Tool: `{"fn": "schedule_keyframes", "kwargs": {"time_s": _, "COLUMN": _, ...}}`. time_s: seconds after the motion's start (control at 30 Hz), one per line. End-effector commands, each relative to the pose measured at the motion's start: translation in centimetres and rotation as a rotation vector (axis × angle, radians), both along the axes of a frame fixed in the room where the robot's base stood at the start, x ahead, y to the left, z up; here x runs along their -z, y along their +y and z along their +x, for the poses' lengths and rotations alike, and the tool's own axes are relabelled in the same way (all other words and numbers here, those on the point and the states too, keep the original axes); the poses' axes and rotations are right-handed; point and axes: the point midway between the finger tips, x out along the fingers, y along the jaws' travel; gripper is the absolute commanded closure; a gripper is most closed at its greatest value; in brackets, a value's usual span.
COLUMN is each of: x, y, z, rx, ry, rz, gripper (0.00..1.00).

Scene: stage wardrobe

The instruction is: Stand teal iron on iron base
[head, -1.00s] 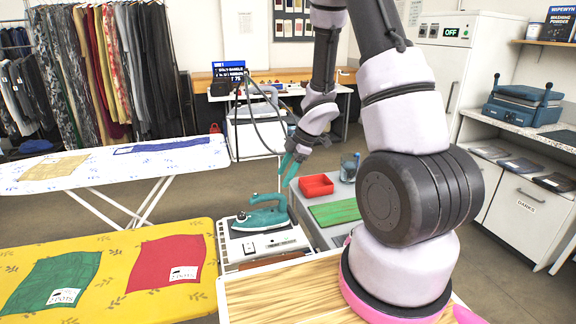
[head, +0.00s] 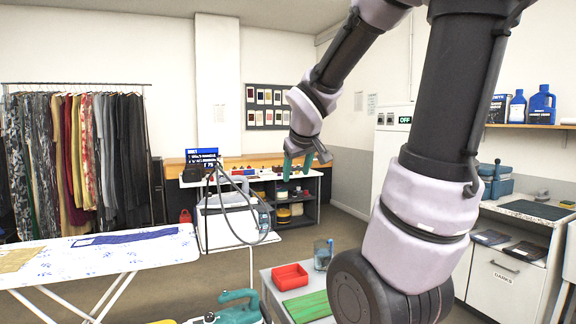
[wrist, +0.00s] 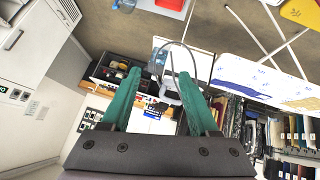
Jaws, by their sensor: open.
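The teal iron (head: 238,308) is at the bottom edge of the head view. Only its upper part and handle show, and the lower part is cut off. The iron base is below the edge of the head view now, so I cannot see how the iron meets it. My gripper (head: 299,166) is raised well above and away from the iron, with its teal fingers pointing down in the head view. In the wrist view my gripper (wrist: 159,72) has its two fingers apart with nothing held between them.
A red tray (head: 290,276) and a green board (head: 308,307) lie on a grey surface right of the iron, with a clear jar (head: 322,256) behind. A patterned ironing board (head: 60,262) stands at left. A white cart with a hose (head: 235,222) stands farther back.

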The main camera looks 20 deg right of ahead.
Motion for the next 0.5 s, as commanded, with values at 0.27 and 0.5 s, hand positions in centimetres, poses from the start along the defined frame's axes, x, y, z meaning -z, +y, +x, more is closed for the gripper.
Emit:
{"fn": "schedule_keyframes", "kwargs": {"time_s": 0.27, "x": -3.2, "y": 4.9, "z": -10.2, "rx": 0.219, "ry": 0.038, "rz": 0.401, "gripper": 0.39}}
{"fn": "schedule_keyframes", "kwargs": {"time_s": 0.5, "x": -4.2, "y": 8.6, "z": -14.3, "rx": 0.246, "ry": 0.080, "rz": 0.596, "gripper": 0.39}}
